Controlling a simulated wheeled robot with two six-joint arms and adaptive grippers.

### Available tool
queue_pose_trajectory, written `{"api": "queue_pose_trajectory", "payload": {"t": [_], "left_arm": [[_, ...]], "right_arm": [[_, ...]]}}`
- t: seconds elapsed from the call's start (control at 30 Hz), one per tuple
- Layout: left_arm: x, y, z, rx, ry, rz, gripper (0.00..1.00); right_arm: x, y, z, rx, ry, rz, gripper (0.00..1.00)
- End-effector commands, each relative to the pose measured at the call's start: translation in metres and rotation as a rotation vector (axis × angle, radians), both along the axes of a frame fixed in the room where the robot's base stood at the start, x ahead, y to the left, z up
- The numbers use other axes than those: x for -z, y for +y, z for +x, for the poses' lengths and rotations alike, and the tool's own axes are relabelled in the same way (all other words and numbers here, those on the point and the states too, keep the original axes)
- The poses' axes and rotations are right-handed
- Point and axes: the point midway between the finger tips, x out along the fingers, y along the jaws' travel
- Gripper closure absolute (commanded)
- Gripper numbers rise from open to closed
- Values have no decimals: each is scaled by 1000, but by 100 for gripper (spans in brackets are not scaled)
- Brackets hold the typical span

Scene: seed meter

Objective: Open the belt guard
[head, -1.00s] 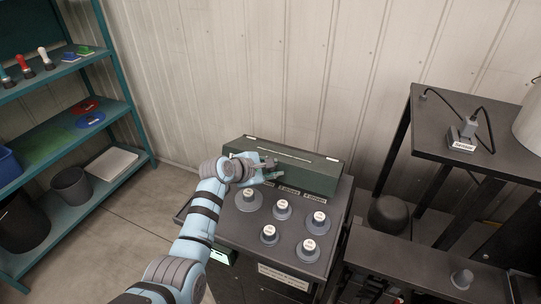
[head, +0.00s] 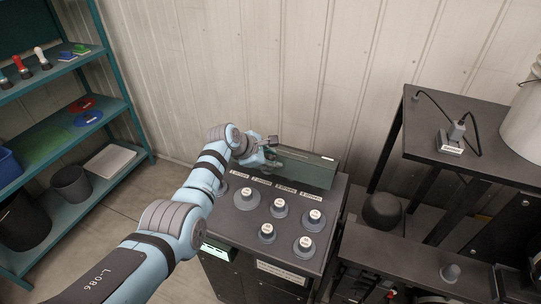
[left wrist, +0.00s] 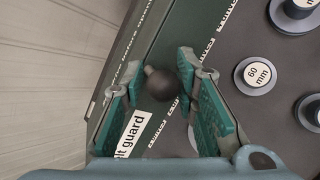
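The belt guard (head: 310,172) is a long dark green cover along the back of the black machine top. In the left wrist view, part of a label reading "lt guard" shows on the green guard (left wrist: 165,48). A dark round knob (left wrist: 162,85) stands out from it. My left gripper (head: 270,148) is at the guard's left end and hides part of it. In the left wrist view its green-padded fingers (left wrist: 160,80) are on both sides of the knob, apparently closed on it. The guard looks tilted up. My right gripper is not in view.
Several grey pulleys with white size labels, one marked 60 mm (left wrist: 257,73), stand on the machine top (head: 232,218) in front of the guard. A shelf (head: 50,160) is at the left, a dark table (head: 470,135) at the right. A corrugated wall is close behind.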

Motion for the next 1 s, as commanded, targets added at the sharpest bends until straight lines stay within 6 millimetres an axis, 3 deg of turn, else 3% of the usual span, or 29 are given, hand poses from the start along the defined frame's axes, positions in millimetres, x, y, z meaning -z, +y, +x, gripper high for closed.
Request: {"api": "queue_pose_trajectory", "payload": {"t": [0.07, 0.57, 1.0], "left_arm": [[-2, 0, 1, -1, -5, -1, 57], [-14, 6, -2, -1, -16, -4, 57], [-84, 48, -56, -3, -11, -1, 57]], "right_arm": [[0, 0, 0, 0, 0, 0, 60], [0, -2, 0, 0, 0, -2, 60], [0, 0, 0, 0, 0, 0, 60]]}}
